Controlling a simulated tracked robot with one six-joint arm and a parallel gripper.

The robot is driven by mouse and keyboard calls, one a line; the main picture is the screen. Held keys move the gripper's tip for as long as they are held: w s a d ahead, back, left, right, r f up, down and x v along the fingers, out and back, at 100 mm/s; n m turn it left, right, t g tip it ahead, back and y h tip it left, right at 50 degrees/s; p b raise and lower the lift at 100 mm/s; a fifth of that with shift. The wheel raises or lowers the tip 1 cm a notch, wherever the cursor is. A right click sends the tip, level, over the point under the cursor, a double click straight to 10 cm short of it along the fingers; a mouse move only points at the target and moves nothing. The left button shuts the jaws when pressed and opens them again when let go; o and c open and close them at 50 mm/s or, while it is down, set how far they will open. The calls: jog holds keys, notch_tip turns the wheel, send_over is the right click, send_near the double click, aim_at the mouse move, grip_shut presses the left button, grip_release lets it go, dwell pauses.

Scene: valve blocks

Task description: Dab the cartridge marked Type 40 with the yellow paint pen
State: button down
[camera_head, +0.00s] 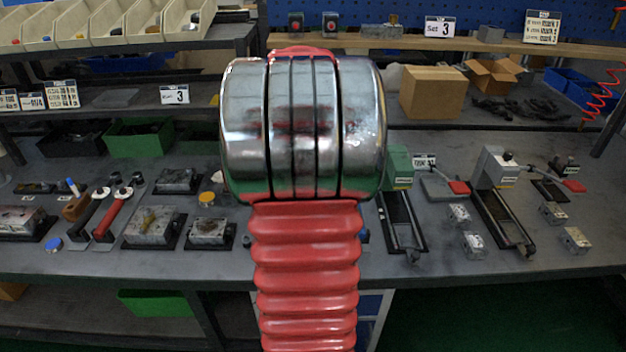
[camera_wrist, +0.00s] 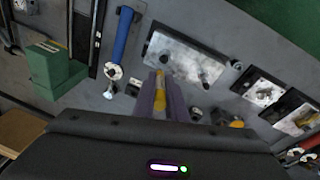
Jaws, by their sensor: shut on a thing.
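In the wrist view my gripper (camera_wrist: 160,98) is shut on the yellow paint pen (camera_wrist: 160,80), which stands upright between the two purple-grey fingers. Its tip is close to the near edge of a silver valve block (camera_wrist: 185,58), and I cannot tell whether it touches anything. The block has small dark round fittings on its top face. No marking that reads Type 40 is legible, so I cannot tell which cartridge it is. In the head view my arm hides my gripper, the pen and the middle of the bench.
A blue-handled tool (camera_wrist: 122,38) and a green block (camera_wrist: 55,70) lie left of the pen. Smaller valve blocks (camera_wrist: 262,90) are at right. In the head view, valve blocks (camera_head: 152,226) and a red-handled tool (camera_head: 115,210) sit left; clamp fixtures (camera_head: 498,200) and loose blocks (camera_head: 474,245) sit right.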

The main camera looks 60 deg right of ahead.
jog(key=shift+r, duration=0.8)
jog(key=shift+w, duration=0.15)
jog(key=w+a+r+n, duration=0.1)
jog(key=w+a+n, duration=0.1)
jog(key=w+a, duration=0.9)
jog(key=w+a+r+n, duration=0.1)
jog(key=w+a, duration=0.6)
jog(key=w, duration=0.8)
jog(key=w+a+n, duration=0.1)
jog(key=w+a, duration=0.3)
jog(key=a, duration=0.6)
jog(key=w+a+n, duration=0.1)
jog(key=w+a, duration=0.3)
jog(key=a, duration=0.6)
jog(key=w+a+n+t, duration=0.1)
jog(key=w+a, duration=0.3)
jog(key=a, duration=0.6)
jog(key=shift+w+a+r, duration=0.2)
jog(key=shift+w+r, duration=0.15)
jog(key=shift+r, duration=0.05)
jog(key=shift+d, duration=0.15)
